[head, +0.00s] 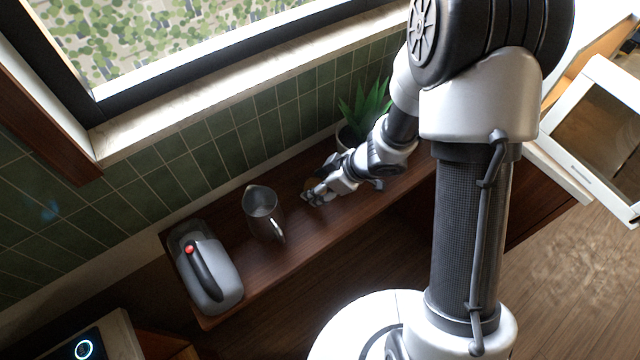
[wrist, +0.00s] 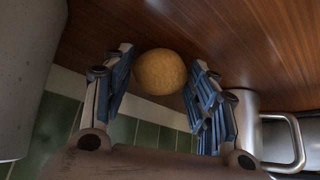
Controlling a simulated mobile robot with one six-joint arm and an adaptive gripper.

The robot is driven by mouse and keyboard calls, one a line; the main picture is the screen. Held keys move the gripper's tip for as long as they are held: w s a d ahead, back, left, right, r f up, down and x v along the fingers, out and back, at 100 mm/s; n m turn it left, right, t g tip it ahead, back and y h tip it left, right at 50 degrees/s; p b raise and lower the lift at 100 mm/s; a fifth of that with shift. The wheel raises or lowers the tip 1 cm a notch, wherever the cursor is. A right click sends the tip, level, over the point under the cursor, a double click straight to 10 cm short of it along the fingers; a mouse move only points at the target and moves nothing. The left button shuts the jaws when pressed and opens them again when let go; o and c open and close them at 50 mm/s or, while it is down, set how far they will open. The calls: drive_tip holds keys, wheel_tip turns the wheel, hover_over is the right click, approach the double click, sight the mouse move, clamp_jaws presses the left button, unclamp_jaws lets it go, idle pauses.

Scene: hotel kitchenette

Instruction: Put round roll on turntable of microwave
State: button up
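The round roll (wrist: 160,72) is a golden-brown ball on the dark wood shelf, between the fingertips of my gripper (wrist: 161,78) in the wrist view. The fingers are spread on either side of it, with little room between them and the roll; firm contact does not show. In the head view my gripper (head: 316,194) is low over the shelf, and the roll (head: 311,184) is mostly hidden behind it. The microwave door (head: 597,125), white-framed with a dark window, stands at the right edge of the head view. The turntable is not visible.
On the shelf (head: 229,308), a metal jug (head: 262,213) stands left of my gripper, with a grey kettle-like appliance (head: 212,275) farther left. A potted plant (head: 364,112) stands just behind my wrist. The tiled wall (head: 232,130) runs close behind. The jug also shows in the wrist view (wrist: 243,128).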

drive_tip(key=shift+o, duration=1)
